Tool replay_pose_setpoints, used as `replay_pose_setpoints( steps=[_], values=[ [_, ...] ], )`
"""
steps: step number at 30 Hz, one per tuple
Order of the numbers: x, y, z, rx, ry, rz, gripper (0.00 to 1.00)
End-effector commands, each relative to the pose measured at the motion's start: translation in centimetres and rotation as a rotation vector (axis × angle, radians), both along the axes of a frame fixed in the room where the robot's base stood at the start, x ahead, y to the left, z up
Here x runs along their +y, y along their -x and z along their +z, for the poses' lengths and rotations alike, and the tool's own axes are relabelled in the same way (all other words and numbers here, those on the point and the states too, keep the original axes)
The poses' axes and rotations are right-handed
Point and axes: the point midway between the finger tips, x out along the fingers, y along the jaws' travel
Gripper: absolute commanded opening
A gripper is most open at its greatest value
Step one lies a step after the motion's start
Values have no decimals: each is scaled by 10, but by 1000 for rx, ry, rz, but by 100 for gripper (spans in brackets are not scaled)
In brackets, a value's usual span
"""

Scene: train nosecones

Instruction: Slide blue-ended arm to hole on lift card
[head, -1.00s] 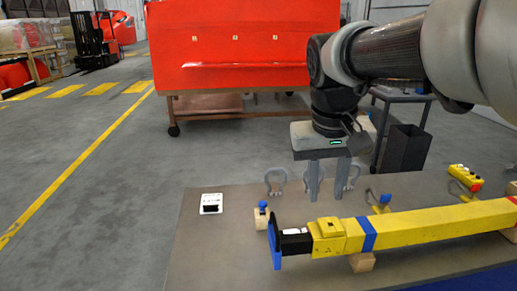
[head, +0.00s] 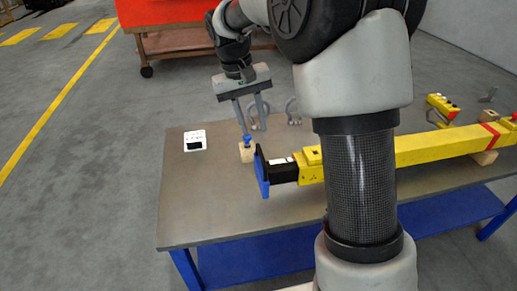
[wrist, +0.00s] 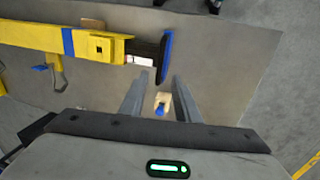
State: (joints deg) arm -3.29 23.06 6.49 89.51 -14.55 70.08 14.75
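The blue-ended arm is a black bar with a blue end plate (head: 261,172) sticking out of the left end of the yellow beam (head: 440,146). The plate also shows upright in the wrist view (wrist: 166,57). The lift card (head: 195,141) is white with a black patch and lies flat on the table, left of and behind the plate. My gripper (head: 255,131) is open and empty, fingers down, behind the plate. In the wrist view a blue-topped wooden block (wrist: 162,106) shows between the fingers; I cannot tell their height above it. My arm hides part of the beam.
The blue-topped block (head: 247,152) stands close behind the plate. Grey shackles (head: 292,110) lie behind and to the right of my gripper. A yellow control box (head: 442,105) is at the right. The table (head: 200,215) is bare around the card and at the front left.

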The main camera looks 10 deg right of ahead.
Motion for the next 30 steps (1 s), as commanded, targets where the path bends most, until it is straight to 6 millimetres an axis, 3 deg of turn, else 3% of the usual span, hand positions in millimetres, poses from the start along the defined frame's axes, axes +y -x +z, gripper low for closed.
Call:
replay_pose_setpoints(
  steps=[6, 12, 18, 26, 30],
  values=[
    [-9, 1, -49, 4, -1, 0, 29],
    [-15, 0, -77, 1, 0, 1, 29],
    [-17, 0, -88, 0, -1, 0, 29],
    [-17, 0, -89, 0, -1, 0, 29],
    [-17, 0, -88, -1, -1, 0, 6]
  ],
)
